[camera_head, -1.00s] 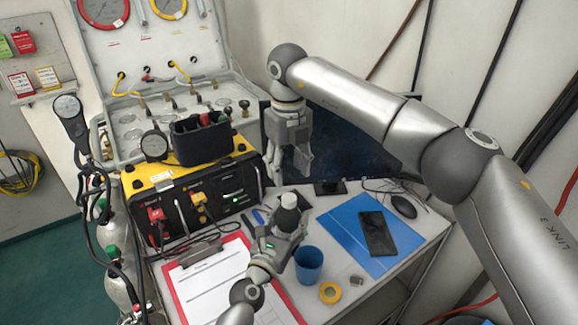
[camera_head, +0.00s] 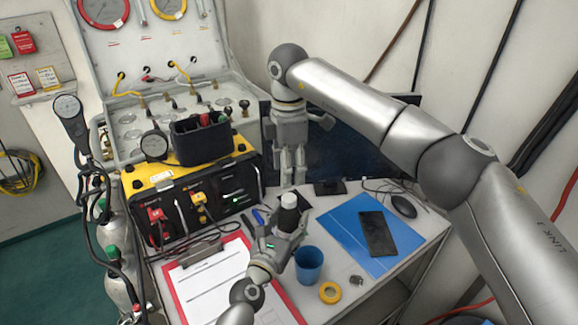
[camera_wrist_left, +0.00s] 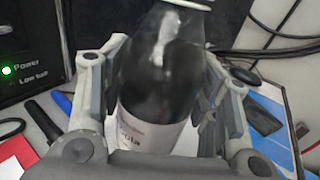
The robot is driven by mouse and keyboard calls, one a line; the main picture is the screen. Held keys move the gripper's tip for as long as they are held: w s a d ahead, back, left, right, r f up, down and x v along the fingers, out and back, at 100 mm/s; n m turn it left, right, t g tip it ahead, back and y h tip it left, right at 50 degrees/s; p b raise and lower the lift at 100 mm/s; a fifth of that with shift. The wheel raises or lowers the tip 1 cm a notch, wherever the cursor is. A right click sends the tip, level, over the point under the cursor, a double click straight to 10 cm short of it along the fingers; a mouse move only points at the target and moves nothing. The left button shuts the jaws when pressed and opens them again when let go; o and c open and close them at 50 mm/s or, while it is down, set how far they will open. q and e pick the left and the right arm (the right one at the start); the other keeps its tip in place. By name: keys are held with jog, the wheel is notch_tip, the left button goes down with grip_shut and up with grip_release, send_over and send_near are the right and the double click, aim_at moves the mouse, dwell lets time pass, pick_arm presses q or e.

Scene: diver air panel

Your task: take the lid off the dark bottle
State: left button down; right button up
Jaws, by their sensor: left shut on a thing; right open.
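The dark bottle (camera_head: 288,217) stands upright on the desk, with a pale lid (camera_head: 289,199) on its top. My left gripper (camera_head: 283,236) is shut around the bottle's body. In the left wrist view the dark bottle (camera_wrist_left: 160,85) fills the space between the two fingers, with a white label low on it and a pale ring at the top edge. My right gripper (camera_head: 293,172) is open and empty, pointing down just above and behind the lid, apart from it in the picture.
A blue cup (camera_head: 308,266) stands right of my left gripper, near a yellow tape roll (camera_head: 330,292). A phone (camera_head: 377,233) lies on a blue folder (camera_head: 345,222). A red clipboard (camera_head: 178,298) lies at the left. The yellow-and-black box (camera_head: 190,195) and a dark monitor (camera_head: 350,150) stand behind.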

aim_at(289, 197)
jog(key=m, duration=0.5)
jog(key=shift+f, duration=4.05)
jog(key=shift+c, duration=0.3)
